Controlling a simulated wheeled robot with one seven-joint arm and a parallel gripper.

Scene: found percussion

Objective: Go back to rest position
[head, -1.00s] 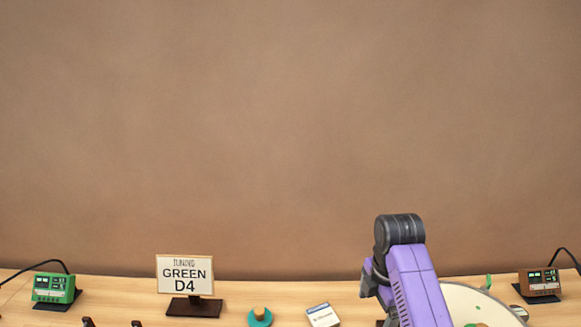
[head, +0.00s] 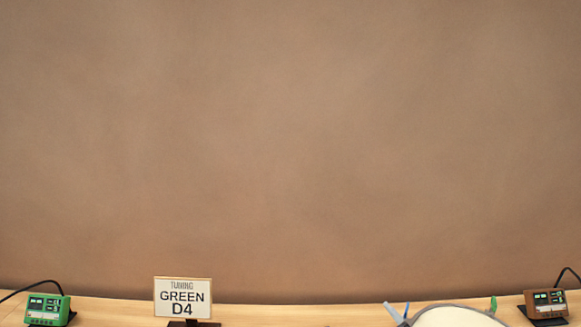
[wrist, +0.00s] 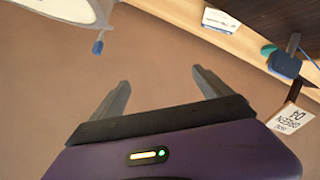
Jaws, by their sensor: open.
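My gripper (wrist: 163,85) is open in the wrist view, with its two grey fingers apart and nothing between them. The brown wall shows behind the fingers. My arm and gripper are out of the head view. The sign reading "TUNING GREEN D4" (head: 183,297) stands at the lower left in the head view. It also shows, tilted, at the right of the wrist view (wrist: 290,118). A drum with a cream head (head: 455,318) is cut off at the bottom right of the head view, with a blue lug and a green lug on its rim.
A green device (head: 47,309) stands at the far left of the wooden table (head: 270,315), and a brown device (head: 546,304) at the far right. In the wrist view, a white-and-blue card or box (wrist: 221,20) lies near the table's edge. The space around my gripper looks clear.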

